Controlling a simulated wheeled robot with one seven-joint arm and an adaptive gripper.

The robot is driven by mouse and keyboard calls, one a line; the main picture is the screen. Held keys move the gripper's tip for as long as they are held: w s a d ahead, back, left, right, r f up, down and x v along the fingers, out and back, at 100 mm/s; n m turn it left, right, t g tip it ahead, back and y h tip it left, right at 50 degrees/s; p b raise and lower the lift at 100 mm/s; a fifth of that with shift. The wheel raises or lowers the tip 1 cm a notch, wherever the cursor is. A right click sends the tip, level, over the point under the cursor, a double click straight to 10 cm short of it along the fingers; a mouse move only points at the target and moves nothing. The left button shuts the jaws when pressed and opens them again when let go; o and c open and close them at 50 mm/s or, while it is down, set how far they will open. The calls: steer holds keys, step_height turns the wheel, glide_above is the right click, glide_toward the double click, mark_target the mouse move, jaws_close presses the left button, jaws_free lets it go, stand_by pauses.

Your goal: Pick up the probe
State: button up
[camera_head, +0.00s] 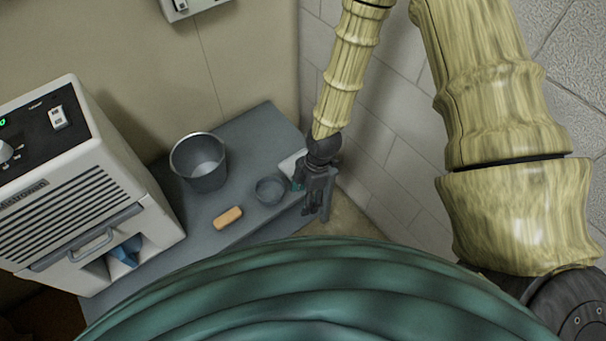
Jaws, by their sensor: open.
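I cannot tell for certain which thing is the probe. A small white and teal item (291,166) lies at the right end of the grey table (245,140), partly hidden behind my gripper. My gripper (317,213) is open and points down at the table's right end, just right of this item. I cannot tell whether they touch. Nothing shows between the fingers. A small grey bowl (269,190) stands left of my gripper. A tan-orange block (228,218) lies farther left, near the table's front edge.
A grey metal bucket (199,162) stands at the back of the table. A large white machine (75,190) with vents and a handle fills the left. A pale brick wall (385,120) rises close on the right. A box (194,7) hangs on the back wall.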

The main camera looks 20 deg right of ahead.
steer(key=w+d+n+h+b, duration=0.1)
steer(key=w+n+b, duration=0.2)
steer(key=w+n, duration=0.2)
steer(key=w+d+r+n+h+b, duration=0.1)
steer(key=w+d+n+b, duration=0.1)
steer(key=w, duration=0.4)
steer(key=w+d+r+n+t+b, duration=0.1)
steer(key=w+d+n+b, duration=0.1)
steer(key=w+n+b, duration=0.2)
steer(key=shift+w+r+n+h+b, duration=0.1)
steer(key=shift+w+n+h+b, duration=0.1)
steer(key=shift+w+n, duration=0.55)
steer(key=shift+w+r+n+h+b, duration=0.15)
steer(key=shift+w+n, duration=0.25)
steer(key=shift+n, duration=0.65)
step_height(320, 180, down, 5)
steer(key=shift+f+b, duration=0.2)
steer(key=shift+b, duration=0.3)
steer(key=shift+s+a+f+b, duration=0.15)
steer(key=shift+f+b, duration=0.25)
steer(key=shift+f, duration=0.9)
steer(key=shift+a+f+b, duration=0.1)
steer(key=shift+f+b, duration=0.25)
steer(key=shift+f, duration=0.95)
steer(key=c, duration=1.1)
